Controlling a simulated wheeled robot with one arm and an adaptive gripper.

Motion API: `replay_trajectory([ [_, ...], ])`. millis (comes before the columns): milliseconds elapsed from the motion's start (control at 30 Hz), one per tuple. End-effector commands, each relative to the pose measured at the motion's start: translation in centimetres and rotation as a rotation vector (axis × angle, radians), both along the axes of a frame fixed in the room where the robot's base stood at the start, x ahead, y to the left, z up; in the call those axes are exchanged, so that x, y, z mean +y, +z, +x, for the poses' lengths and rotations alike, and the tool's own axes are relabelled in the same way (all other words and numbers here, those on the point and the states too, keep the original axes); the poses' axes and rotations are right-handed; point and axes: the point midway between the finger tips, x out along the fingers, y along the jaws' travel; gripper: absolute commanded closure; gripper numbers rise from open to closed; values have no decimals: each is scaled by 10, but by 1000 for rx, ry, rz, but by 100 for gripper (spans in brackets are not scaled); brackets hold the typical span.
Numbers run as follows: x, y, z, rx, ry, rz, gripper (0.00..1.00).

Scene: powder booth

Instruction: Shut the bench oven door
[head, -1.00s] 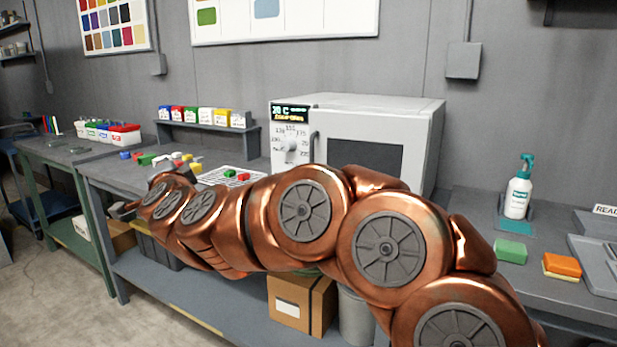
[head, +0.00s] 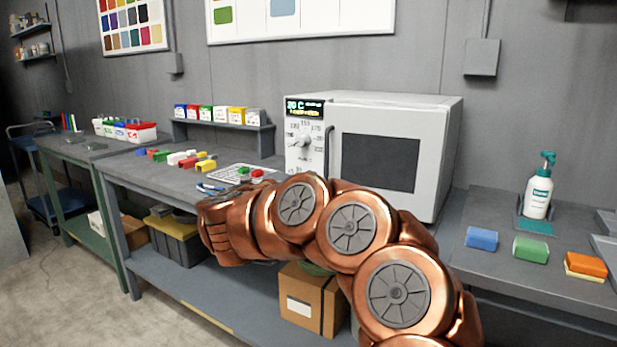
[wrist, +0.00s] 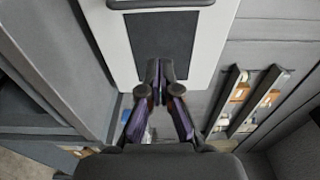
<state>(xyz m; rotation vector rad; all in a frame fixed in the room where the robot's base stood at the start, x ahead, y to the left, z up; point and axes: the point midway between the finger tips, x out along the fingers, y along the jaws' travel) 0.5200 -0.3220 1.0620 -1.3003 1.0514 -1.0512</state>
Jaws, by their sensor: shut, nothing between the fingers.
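The bench oven (head: 450,125) is a white box on the bench, with a dial and lit display on its left panel. Its door (head: 380,132) has a dark window and an upright dark handle (head: 328,150) at the left edge. The door looks flush with the oven front, and I see no gap in the head view. In the wrist view the white door (wrist: 222,25) fills the top, with its handle (wrist: 160,3) at the upper edge. My gripper (wrist: 160,72) is shut and empty, overlapping the window's lower end. In the head view my arm hides the gripper.
A cardboard box (head: 305,300) sits on the lower shelf.

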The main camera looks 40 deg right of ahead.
Motion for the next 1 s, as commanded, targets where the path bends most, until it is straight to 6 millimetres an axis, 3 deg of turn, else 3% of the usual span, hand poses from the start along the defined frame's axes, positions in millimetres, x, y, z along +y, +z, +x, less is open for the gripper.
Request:
replay_trajectory([
  [500,-85,-1,19,3,-2,-2,100],
  [1000,-101,0,50,2,2,-1,100],
])
